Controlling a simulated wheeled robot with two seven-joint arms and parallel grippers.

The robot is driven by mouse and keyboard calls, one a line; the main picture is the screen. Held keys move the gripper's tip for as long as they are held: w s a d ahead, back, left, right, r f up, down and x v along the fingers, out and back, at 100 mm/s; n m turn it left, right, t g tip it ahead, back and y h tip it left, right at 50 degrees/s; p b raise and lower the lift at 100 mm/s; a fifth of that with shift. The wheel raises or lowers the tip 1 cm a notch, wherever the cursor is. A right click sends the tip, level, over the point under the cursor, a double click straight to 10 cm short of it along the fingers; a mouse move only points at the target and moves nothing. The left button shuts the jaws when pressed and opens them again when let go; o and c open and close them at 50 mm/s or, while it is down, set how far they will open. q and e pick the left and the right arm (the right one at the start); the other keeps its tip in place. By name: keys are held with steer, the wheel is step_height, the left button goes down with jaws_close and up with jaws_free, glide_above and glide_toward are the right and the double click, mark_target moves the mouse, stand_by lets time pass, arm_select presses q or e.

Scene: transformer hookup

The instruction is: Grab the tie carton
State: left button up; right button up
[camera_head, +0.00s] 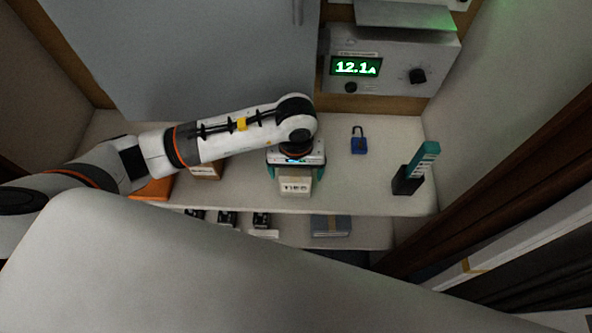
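The tie carton (295,187) is a small white box with dark lettering, near the front edge of the upper shelf. I take it for the tie carton, though the lettering is too small to read surely. My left gripper (295,174) comes in from the left and points down over it. Its two teal fingers are spread wide, one to each side of the carton, with what looks like a gap on both sides. The gripper body hides the carton's far part. My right gripper is not in view.
A blue padlock (358,142) and a teal tool in a black holder (407,182) stand to the right. An orange item (153,190) and a box (206,171) are left. A meter reading 12.1A (356,67) is behind. The lower shelf (375,233) holds several items.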

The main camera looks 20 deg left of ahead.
arm_select(q)
steer(key=shift+c, duration=0.3)
steer(key=c, duration=1)
steer(key=shift+c, duration=0.2)
